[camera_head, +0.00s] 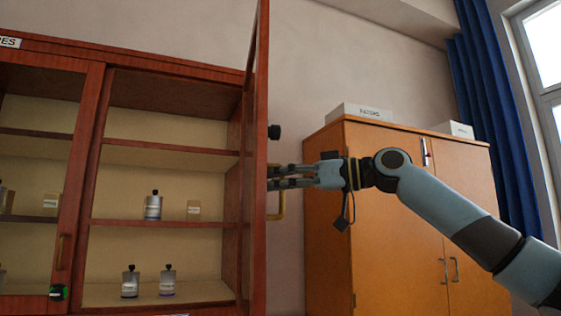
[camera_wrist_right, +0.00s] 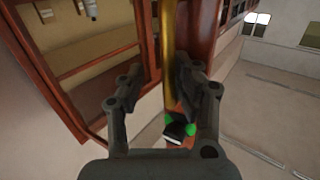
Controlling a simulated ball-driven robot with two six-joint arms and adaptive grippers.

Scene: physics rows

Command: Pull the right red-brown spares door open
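The right red-brown spares door (camera_head: 260,150) stands swung out, seen almost edge-on in the head view. The cabinet's right compartment behind it shows open shelves. A brass handle (camera_head: 281,206) sits on the door's outer face. My right gripper (camera_head: 272,178) reaches it from the right. In the right wrist view the brass bar (camera_wrist_right: 168,50) runs between the two fingers of my right gripper (camera_wrist_right: 167,80). The fingers look apart, with a gap beside the bar; firm contact does not show. My left gripper is not in view.
The left glass door (camera_head: 68,200) is shut, with its own handle. Bottles (camera_head: 152,207) and small boxes stand on the shelves. An orange-brown cabinet (camera_head: 390,220) with boxes on top stands behind my right arm. A blue curtain (camera_head: 490,100) hangs at right.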

